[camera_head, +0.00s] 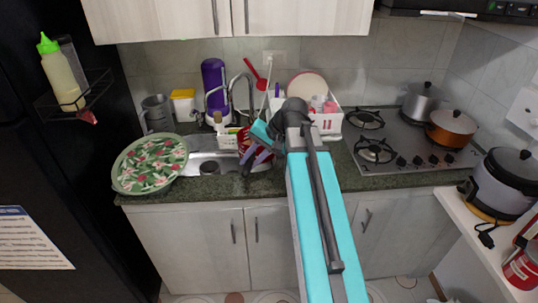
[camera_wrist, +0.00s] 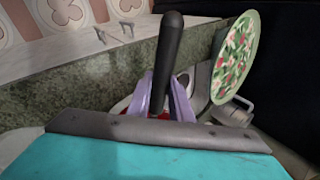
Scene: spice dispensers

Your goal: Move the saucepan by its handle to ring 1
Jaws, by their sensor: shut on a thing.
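A red saucepan (camera_head: 242,138) with a black handle is over the sink area in the head view, mostly hidden by my gripper (camera_head: 257,155) and arm. In the wrist view the black handle (camera_wrist: 168,55) stands between the purple fingers of my gripper (camera_wrist: 165,98), which is shut on it. A little red of the pan (camera_wrist: 125,108) shows behind the fingers. The stove (camera_head: 398,148) is to the right of my gripper. Its left rear burner (camera_head: 366,118) and left front burner (camera_head: 375,150) are bare. I see no ring numbers.
A silver pot (camera_head: 420,103) and an orange pot (camera_head: 451,127) occupy the stove's right side. A white dish rack (camera_head: 327,122) stands between sink and stove. A patterned round tray (camera_head: 150,164) lies left of the sink (camera_head: 205,165). A rice cooker (camera_head: 505,185) stands at right.

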